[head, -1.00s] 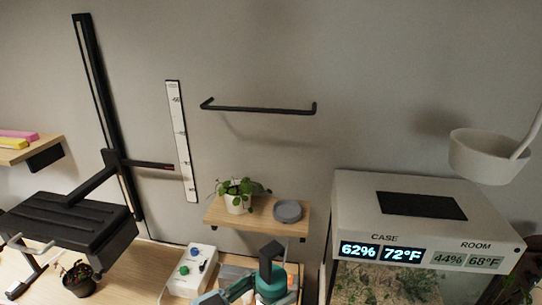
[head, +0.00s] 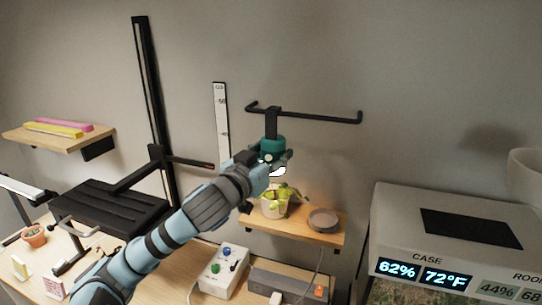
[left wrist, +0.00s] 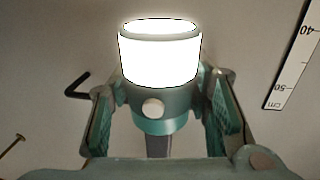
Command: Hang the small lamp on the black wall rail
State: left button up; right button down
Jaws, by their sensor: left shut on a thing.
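The small lamp has a teal body (head: 267,147), a tall black hook on top (head: 272,121) and a glowing white shade at its lower end. My left gripper (head: 271,160) is shut on the lamp's teal body, with the hook pointing up. The black wall rail (head: 310,116) is a bar with bent ends on the grey wall. The hook overlaps the rail's left part in the head view; I cannot tell whether they touch. The left wrist view shows the bright shade (left wrist: 160,58) and a pale round button between the fingers, and the rail's bent end (left wrist: 78,88) at left. My right gripper is not in view.
Below the lamp, a wooden shelf (head: 292,222) holds a potted plant (head: 275,203) and a grey dish (head: 323,219). A white ruler strip (head: 220,110) and a black post (head: 155,100) stand left of the rail. A case (head: 450,230) is at lower right.

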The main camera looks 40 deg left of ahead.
pick_arm(q)
jog(key=w+a+f, duration=0.1)
jog(key=w+a, duration=0.1)
jog(key=w, duration=0.4)
jog(key=shift+f, duration=0.25)
jog(key=shift+p, duration=0.4)
jog(key=shift+s+f, duration=0.1)
jog(key=shift+f, duration=0.05)
dwell(1.3)
jog(key=o, duration=1.4)
